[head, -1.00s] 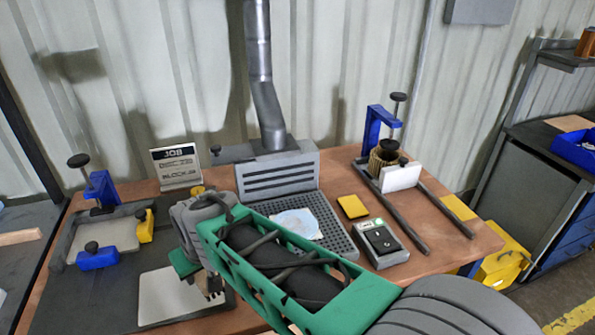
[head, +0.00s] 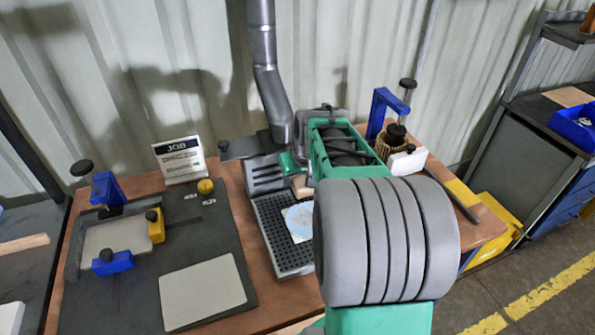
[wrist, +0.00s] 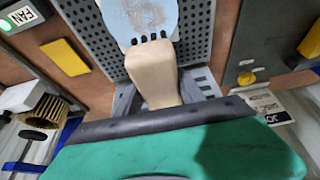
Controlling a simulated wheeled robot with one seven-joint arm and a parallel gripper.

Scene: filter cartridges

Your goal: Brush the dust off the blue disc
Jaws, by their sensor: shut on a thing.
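The pale blue disc (head: 298,220) lies on the perforated grate (head: 268,232), its right part hidden behind my arm. In the wrist view the disc (wrist: 140,18) shows brownish dust specks and is cut off by the top edge. My gripper (head: 292,166) is over the back of the grate, shut on a brush. The brush's wooden body (head: 301,186) points toward the disc; it also shows in the wrist view (wrist: 153,75). Its dark bristles (wrist: 151,39) overlap the disc's near edge there. I cannot tell whether they touch it.
A grey hood with a duct (head: 268,85) stands behind the grate. In the wrist view a yellow pad (wrist: 66,57) and a fan switch box (wrist: 20,14) lie left. A blue clamp (head: 388,108) stands right, a dark mat with fixtures (head: 225,235) left.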

